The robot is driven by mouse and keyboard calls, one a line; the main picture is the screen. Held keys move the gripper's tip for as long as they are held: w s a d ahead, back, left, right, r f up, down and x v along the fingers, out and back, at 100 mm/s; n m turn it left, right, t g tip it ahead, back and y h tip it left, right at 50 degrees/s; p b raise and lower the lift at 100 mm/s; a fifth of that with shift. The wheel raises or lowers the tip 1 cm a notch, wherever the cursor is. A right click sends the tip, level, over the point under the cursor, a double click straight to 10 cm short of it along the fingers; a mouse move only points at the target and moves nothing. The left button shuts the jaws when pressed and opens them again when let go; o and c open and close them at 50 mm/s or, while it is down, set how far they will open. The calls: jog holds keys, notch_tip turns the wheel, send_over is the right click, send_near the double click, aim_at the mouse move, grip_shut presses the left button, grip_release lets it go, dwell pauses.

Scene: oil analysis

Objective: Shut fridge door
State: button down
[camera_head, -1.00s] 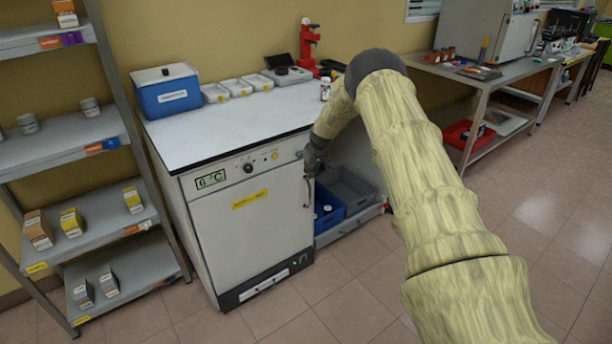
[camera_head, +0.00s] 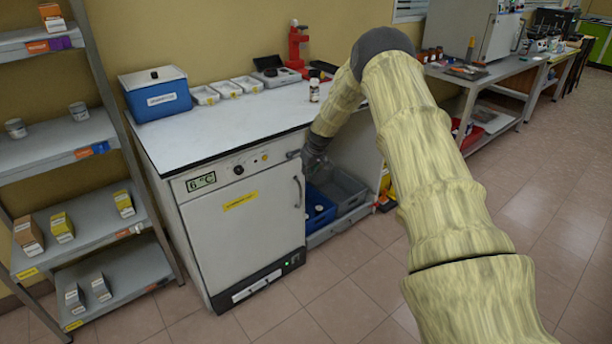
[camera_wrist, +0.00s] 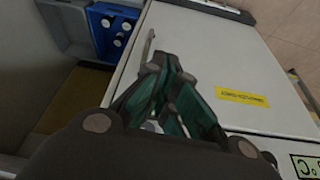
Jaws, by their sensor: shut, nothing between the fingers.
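The small fridge (camera_head: 248,222) stands under the white worktop, with a yellow label on its white door and a 6 °C display above. The door looks flush or nearly flush with its frame; a small gap cannot be ruled out. Its handle (camera_head: 298,191) is a vertical bar at the door's right edge. My gripper (camera_head: 313,166) is just right of the handle's upper part. In the wrist view my gripper (camera_wrist: 168,75) is shut and empty over the door (camera_wrist: 215,60), beside the handle (camera_wrist: 147,48). Whether the fingers touch the door cannot be told.
A blue bin (camera_head: 318,210) and a grey bin (camera_head: 343,190) sit low to the right of the fridge. A blue box (camera_head: 156,97), trays and a small bottle (camera_head: 314,90) stand on the worktop (camera_head: 220,130). Shelving is at the left. The floor in front is clear.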

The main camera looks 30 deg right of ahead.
jog(key=v, duration=0.7)
jog(key=shift+d, duration=0.15)
